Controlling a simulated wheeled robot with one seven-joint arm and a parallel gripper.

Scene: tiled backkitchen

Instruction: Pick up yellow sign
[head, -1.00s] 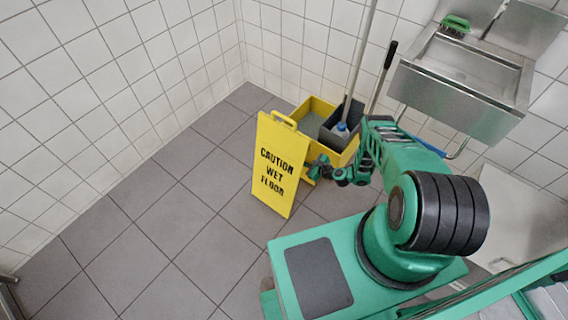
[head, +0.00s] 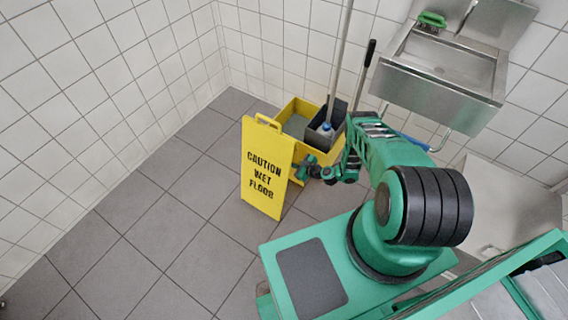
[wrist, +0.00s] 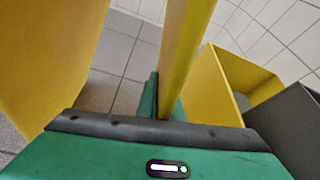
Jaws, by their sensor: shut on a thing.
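The yellow sign (head: 266,168) reads "CAUTION WET FLOOR" and stands upright on the grey tiles in the head view, in front of the yellow mop bucket. My gripper (head: 303,170) is at the sign's right edge. In the wrist view my gripper (wrist: 160,105) is shut on one yellow panel (wrist: 182,50) of the sign, which runs up between the fingers. The sign's other panel (wrist: 45,60) fills the left of that view. The fingertips are mostly hidden by the panel and my gripper's body.
The yellow mop bucket (head: 288,108) with a dark wringer (head: 333,118) stands close behind the sign; it also shows in the wrist view (wrist: 215,90). A steel sink (head: 440,75) hangs on the right wall. Open floor (head: 170,225) lies to the left.

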